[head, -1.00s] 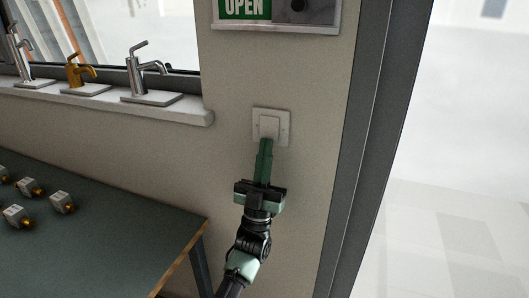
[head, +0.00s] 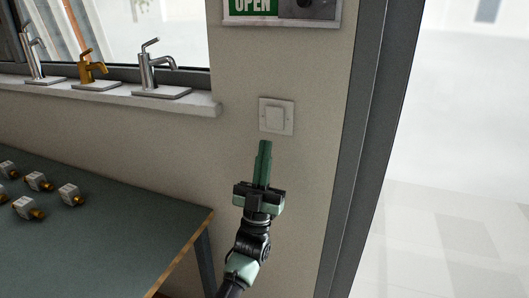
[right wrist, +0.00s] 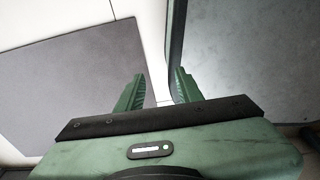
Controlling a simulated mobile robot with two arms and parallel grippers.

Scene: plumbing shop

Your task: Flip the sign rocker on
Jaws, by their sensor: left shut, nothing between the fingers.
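The sign rocker (head: 276,116) is a pale square switch on a wall plate, below the green OPEN sign (head: 251,8) in the head view. Which way the rocker is tipped is too small to tell. My left gripper (head: 265,143) is shut and empty. Its fingertips appear just below the switch plate and apart from it. The sign is cut off by the top edge of the view. My right gripper (right wrist: 157,82) shows in the right wrist view with its fingers apart and nothing between them.
A sill (head: 130,101) with several taps runs along the window at left. A dark table (head: 110,235) with several small valve fittings stands below it. A dark door frame (head: 364,150) rises right of the switch. The wall around the switch is clear.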

